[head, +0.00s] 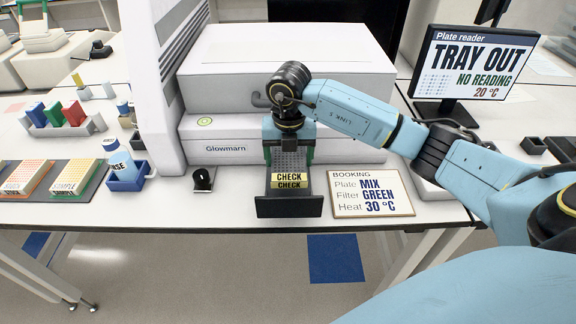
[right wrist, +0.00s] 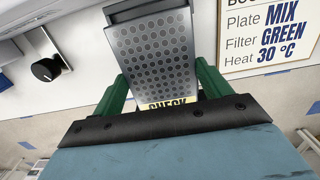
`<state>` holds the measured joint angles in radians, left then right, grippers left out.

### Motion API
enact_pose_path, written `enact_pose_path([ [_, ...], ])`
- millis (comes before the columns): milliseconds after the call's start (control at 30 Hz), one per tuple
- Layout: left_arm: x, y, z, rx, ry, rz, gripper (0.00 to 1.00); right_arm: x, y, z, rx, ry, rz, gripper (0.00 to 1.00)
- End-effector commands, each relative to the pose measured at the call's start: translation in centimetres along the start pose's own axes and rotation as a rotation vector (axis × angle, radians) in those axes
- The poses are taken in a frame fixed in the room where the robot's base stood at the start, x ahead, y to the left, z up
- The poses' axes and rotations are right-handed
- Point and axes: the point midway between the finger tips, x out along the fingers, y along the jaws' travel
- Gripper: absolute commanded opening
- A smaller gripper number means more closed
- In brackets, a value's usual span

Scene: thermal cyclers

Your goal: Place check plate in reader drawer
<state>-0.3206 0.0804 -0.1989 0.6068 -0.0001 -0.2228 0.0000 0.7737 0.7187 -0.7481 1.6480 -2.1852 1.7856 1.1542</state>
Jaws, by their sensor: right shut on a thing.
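The check plate (head: 291,181) is grey with round wells and a yellow CHECK label on its front edge. It also shows in the right wrist view (right wrist: 157,55). The reader drawer (head: 290,206) is out at the front of the white Glowmarn plate reader (head: 222,150). My right gripper (head: 289,155) points down over the drawer. Its green fingers (right wrist: 163,85) are shut on the two sides of the check plate. The plate is at the drawer; whether it rests on the drawer floor I cannot tell. My left gripper is not in view.
A booking card (head: 371,194) stands right of the drawer, and a black knob (head: 203,179) sits left. A blue-held bottle (head: 124,168), labelled plates (head: 74,178) and a colored rack (head: 65,120) are further left. A screen (head: 474,65) reads TRAY OUT, NO READING, 20 °C.

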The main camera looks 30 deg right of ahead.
Motion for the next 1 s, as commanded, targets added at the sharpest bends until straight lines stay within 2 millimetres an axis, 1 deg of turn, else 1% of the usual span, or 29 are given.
enact_pose_path([
  [67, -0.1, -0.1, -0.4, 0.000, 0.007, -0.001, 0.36, 0.7, 0.0, -0.1, 0.000, 0.002, -0.002, 0.52],
  [233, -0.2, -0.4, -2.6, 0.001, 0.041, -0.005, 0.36, 3.1, 0.0, -0.2, 0.001, 0.002, -0.001, 0.52],
  [333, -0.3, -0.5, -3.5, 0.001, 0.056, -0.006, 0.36, 3.7, 0.0, -0.2, -0.001, 0.000, -0.001, 0.52],
  [467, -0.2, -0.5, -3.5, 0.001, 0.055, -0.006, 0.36, 3.6, 0.0, -0.2, -0.001, -0.001, 0.000, 0.52],
  [633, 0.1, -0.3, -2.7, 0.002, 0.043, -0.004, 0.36, 4.0, 0.0, -0.2, -0.001, -0.001, -0.001, 0.52],
  [667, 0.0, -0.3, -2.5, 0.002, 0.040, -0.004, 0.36, 4.0, 0.0, -0.2, -0.001, 0.000, -0.001, 0.79],
  [800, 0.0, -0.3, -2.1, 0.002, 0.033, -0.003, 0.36, 3.9, 0.0, -0.2, -0.001, 0.000, -0.001, 0.98],
  [1000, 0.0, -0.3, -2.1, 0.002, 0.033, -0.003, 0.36, 3.9, 0.0, -0.2, -0.001, 0.000, -0.001, 0.98],
])
